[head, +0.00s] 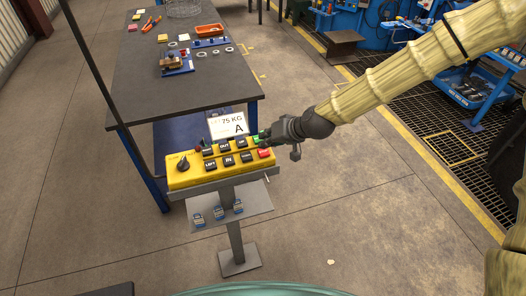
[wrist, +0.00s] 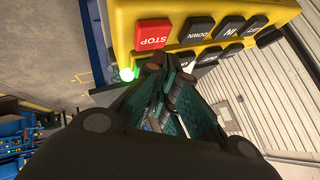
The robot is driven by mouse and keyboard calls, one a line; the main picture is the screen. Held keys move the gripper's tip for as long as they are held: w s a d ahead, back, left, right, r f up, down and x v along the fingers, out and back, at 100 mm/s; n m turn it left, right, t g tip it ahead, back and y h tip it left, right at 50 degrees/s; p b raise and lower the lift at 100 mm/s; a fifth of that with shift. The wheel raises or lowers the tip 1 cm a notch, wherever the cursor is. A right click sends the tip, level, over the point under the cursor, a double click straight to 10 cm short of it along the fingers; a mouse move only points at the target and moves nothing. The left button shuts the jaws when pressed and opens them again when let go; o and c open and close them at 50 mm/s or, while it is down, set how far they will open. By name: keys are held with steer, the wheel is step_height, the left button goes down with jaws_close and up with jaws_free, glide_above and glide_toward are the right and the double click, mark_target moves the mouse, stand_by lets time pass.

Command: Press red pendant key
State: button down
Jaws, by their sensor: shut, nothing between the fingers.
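The yellow pendant box (head: 218,169) stands on a grey post stand and carries several dark keys, a black rotary knob (head: 183,163) and a red key (head: 264,153) at its right end. In the wrist view the red key (wrist: 152,36) reads STOP, and dark keys sit beside it. A green key or lamp (wrist: 127,74) glows near it, and it shows in the head view (head: 255,140). My gripper (head: 265,138) is at the right end of the box, by the green one. Its fingers (wrist: 170,74) are shut and empty, apart from the red key in the wrist view.
A white card (head: 228,122) reading "75 KG A" stands behind the box. A grey shelf (head: 232,209) with several small padlock-like items is below it.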

mark_target(265, 150)
steer(key=shift+f, duration=0.15)
steer(key=shift+f+b, duration=0.3)
steer(key=shift+b, duration=0.05)
steer(key=shift+f+b, duration=0.3)
steer(key=shift+f, duration=0.15)
stand_by(1.0)
steer(key=shift+r, duration=0.2)
steer(key=shift+r+p, duration=0.5)
steer(key=shift+r, duration=0.2)
steer(key=shift+r, duration=0.1)
steer(key=shift+r+p, duration=1.45)
steer(key=shift+r, duration=0.95)
